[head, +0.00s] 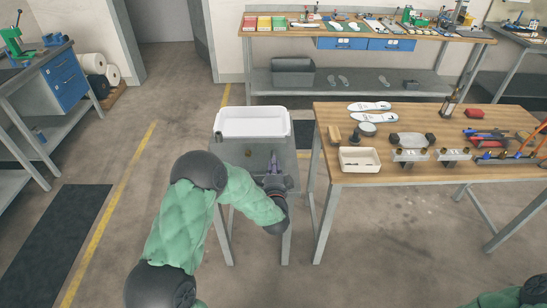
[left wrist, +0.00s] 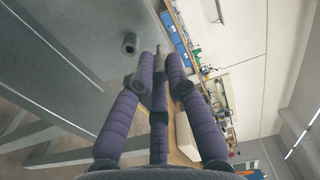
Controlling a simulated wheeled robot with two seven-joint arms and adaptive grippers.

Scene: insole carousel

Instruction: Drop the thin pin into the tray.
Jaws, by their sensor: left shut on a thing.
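The white tray (head: 221,128) is a wide, shallow bin on the back part of a small grey stand. My left gripper (head: 272,165) is over the front right of the stand, in front of the tray and apart from it. In the left wrist view its purple fingers (left wrist: 160,72) are drawn together at the tips. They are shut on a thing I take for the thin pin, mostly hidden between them. My right gripper is out of view; only green parts of that arm show at the bottom right.
A small dark cylinder (left wrist: 130,43) stands on the grey stand (head: 232,158) beside my left gripper. A wooden table (head: 430,178) at the right holds a cream box (head: 359,168), insoles (head: 369,106) and fixtures. A gap separates it from the stand.

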